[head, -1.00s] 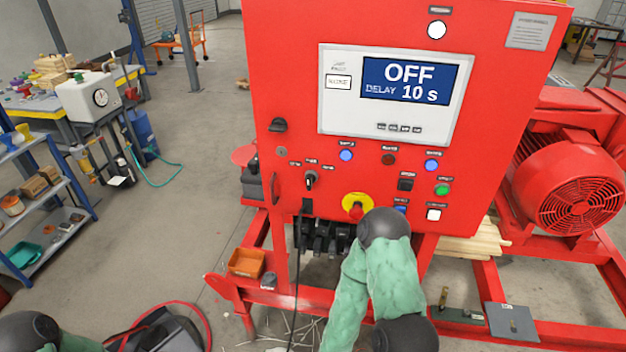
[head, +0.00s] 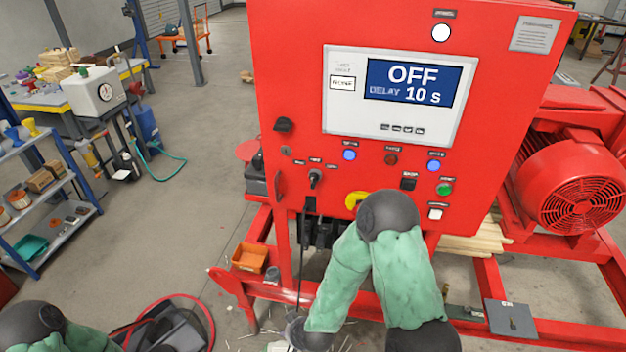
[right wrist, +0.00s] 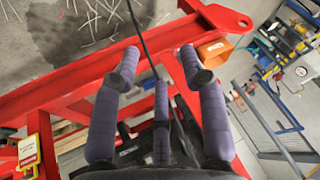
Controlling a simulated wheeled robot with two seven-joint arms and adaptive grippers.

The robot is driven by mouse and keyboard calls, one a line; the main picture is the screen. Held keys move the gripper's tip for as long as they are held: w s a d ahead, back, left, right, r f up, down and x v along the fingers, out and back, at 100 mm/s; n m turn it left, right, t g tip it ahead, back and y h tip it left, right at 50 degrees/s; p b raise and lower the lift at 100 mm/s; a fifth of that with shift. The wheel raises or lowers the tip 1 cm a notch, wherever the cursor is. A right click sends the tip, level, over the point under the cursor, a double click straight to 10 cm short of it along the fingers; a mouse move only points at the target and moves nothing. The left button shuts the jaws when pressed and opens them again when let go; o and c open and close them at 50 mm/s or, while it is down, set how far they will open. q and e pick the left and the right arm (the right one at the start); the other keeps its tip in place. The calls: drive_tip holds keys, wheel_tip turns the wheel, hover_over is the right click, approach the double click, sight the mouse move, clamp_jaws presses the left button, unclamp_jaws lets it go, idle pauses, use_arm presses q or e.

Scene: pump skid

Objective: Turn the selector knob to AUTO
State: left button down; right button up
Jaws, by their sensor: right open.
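The selector knob (head: 315,178) is a small black knob on the lower left of the red control panel (head: 295,60). Small labels around it are too blurred to read, and it looks roughly upright. The display (head: 415,82) reads OFF, DELAY 10 s. My right arm reaches in front of the panel's bottom edge, with its wrist low and left, below the knob. My right gripper (right wrist: 160,62) is open and empty in the right wrist view, its fingers pointing toward the red frame and floor. The knob is not seen there. My left gripper is outside the picture.
A yellow-based button (head: 356,199) is partly hidden behind my right arm. A black rotary handle (head: 283,125) sits above the knob. A dark cable (head: 301,255) hangs below the panel. An orange bin (head: 249,257) stands on the skid's red frame.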

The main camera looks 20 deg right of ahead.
sight(313, 183)
drive_tip(key=w+d+r+t+h+p, duration=0.1)
drive_tip(key=w+r+t+h, duration=0.3)
drive_tip(key=r, duration=0.7)
drive_tip(key=w+d+r+t+p, duration=0.1)
drive_tip(key=w+r+t, duration=0.3)
drive_tip(key=r, duration=0.6)
drive_tip(key=s+d+r+m+h+p, duration=0.1)
drive_tip(key=r+m+h, duration=0.15)
drive_tip(key=r, duration=0.45)
drive_tip(key=s+d+r+m+t+h+p, duration=0.1)
drive_tip(key=r+h, duration=0.2)
drive_tip(key=r, duration=0.4)
drive_tip(key=s+d+r+m+h+p, duration=0.1)
drive_tip(key=s+d+r+h, duration=0.1)
drive_tip(key=r, duration=0.5)
drive_tip(key=b+x, duration=0.2)
drive_tip(key=x, duration=0.9)
drive_tip(key=shift+w+a+r, duration=0.1)
drive_tip(key=shift+a, duration=0.05)
clamp_jaws()
